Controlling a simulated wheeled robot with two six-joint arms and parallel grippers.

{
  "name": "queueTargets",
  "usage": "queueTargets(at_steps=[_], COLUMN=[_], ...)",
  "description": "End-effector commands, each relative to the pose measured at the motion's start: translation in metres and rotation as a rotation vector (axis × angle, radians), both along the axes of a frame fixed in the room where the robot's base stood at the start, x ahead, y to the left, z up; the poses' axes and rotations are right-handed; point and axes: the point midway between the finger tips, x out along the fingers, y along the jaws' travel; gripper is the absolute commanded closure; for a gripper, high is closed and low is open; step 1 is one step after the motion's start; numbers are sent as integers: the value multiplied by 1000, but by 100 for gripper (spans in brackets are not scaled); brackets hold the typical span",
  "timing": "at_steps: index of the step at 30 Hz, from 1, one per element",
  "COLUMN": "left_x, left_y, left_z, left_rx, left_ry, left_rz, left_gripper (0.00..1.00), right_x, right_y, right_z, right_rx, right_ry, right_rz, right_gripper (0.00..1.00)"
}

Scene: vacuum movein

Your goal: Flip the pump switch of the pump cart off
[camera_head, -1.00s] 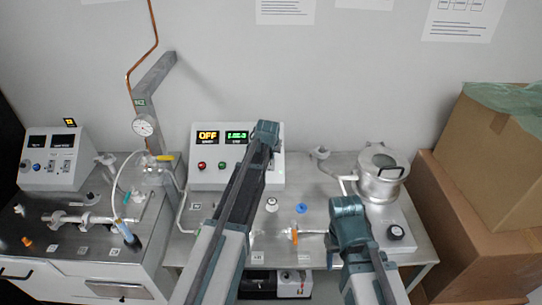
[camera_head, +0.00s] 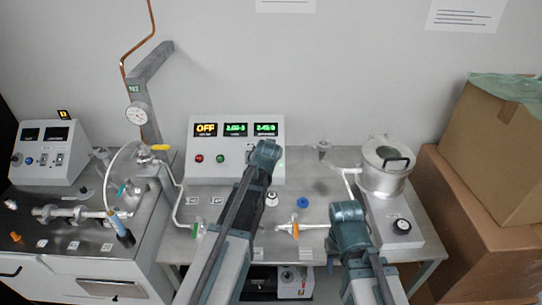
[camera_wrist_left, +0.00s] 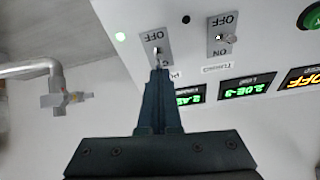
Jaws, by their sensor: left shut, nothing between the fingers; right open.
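The pump cart's control box (camera_head: 215,172) stands at the back of the cart, with an orange OFF display and green readouts. My left arm covers its right front in the head view. The left wrist view shows its panel upside down, with two toggle switches marked OFF and ON. My left gripper (camera_wrist_left: 158,72) is shut and empty. Its tip is at the left-hand switch (camera_wrist_left: 157,52) in that picture and overlaps its lower part; I cannot tell whether it touches. The other switch (camera_wrist_left: 221,37) is clear. My right gripper (camera_head: 334,256) is low over the cart's front and open.
A metal chamber (camera_head: 383,178) with a lidded top stands right of the box. A blue knob (camera_head: 303,202) and an orange-handled valve (camera_head: 295,230) sit on the cart top. Cardboard boxes (camera_head: 485,215) stand at the right. Another cart (camera_head: 60,255) is at the left.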

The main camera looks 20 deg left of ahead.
Motion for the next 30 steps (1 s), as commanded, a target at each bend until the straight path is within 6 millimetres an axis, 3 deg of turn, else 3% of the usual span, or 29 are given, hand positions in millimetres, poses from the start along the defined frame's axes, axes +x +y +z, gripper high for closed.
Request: queueTargets(at_steps=[1,3,9,17,30], left_x=[-5,-7,-11,-9,-24], left_y=[-1,-2,-4,-3,-7], left_z=[-9,-10,-10,-4,-3], left_rx=[9,23,49,48,47], left_ry=[-30,-76,-174,-168,-167], left_rz=[-1,-1,-3,-1,-1], left_gripper=[100,100,100,100,100], right_x=[0,0,0,0,0], right_y=[0,0,0,0,0], right_z=[-14,-24,-43,-37,-35], right_rx=[0,0,0,0,0], right_ry=[0,0,0,0,0], right_rz=[0,0,0,0,0], right_gripper=[52,52,52,52,52])
